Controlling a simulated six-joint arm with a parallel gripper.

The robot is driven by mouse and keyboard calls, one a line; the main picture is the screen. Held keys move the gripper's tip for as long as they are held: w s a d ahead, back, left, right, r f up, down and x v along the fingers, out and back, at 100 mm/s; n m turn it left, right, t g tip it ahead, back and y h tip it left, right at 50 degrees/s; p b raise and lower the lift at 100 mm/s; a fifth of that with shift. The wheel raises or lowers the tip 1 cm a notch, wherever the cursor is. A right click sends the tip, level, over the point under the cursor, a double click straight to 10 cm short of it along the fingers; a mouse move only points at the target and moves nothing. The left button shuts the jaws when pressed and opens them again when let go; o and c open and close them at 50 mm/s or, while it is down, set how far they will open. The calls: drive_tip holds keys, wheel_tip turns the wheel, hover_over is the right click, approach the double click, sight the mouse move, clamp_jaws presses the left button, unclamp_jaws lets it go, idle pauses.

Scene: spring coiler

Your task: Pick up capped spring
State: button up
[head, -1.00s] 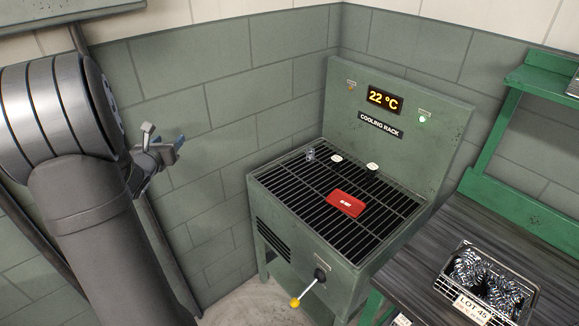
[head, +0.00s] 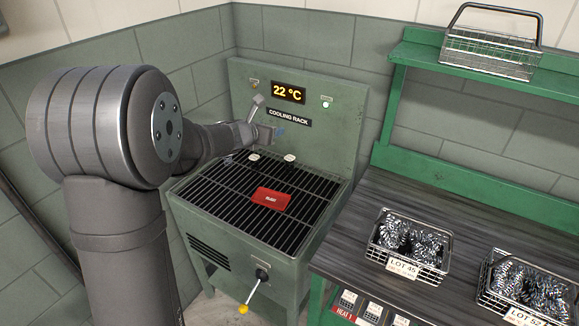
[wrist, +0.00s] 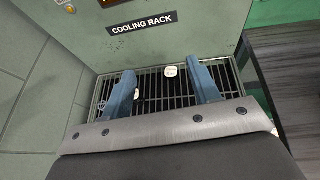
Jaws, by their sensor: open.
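The cooling rack (head: 225,205) is a green metal stand with a dark slatted top. Two small white-topped pieces, one at left (head: 254,156) and one at right (head: 290,158), are at the back of its slats in the head view. I cannot tell whether either is a capped spring. In the wrist view one white piece (wrist: 170,71) shows between my fingers; another (wrist: 137,94) is beside the left finger. No spring coil is clear on the rack now. My gripper (head: 268,118), with blue fingertips, is open and empty above the rack's back; its fingers (wrist: 162,75) are spread in the wrist view.
A red tag (head: 271,198) lies mid-rack. The rack's upright back panel (head: 325,125) stands close behind my gripper. A lever with a yellow knob (head: 243,309) juts from its front. Wire baskets of springs (head: 408,240) stand on the dark bench (head: 455,225) at right.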

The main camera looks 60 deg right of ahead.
approach(288, 163)
drive_tip(key=x, duration=0.6)
drive_tip(key=shift+w+f, duration=0.1)
drive_tip(key=shift+f, duration=0.25)
drive_tip(key=shift+r+x, duration=0.1)
drive_tip(key=shift+x, duration=1.4)
drive_tip(key=shift+r+x, duration=0.15)
drive_tip(key=shift+x, duration=1.35)
drive_tip(key=shift+d, duration=0.1)
drive_tip(key=c, duration=1.1)
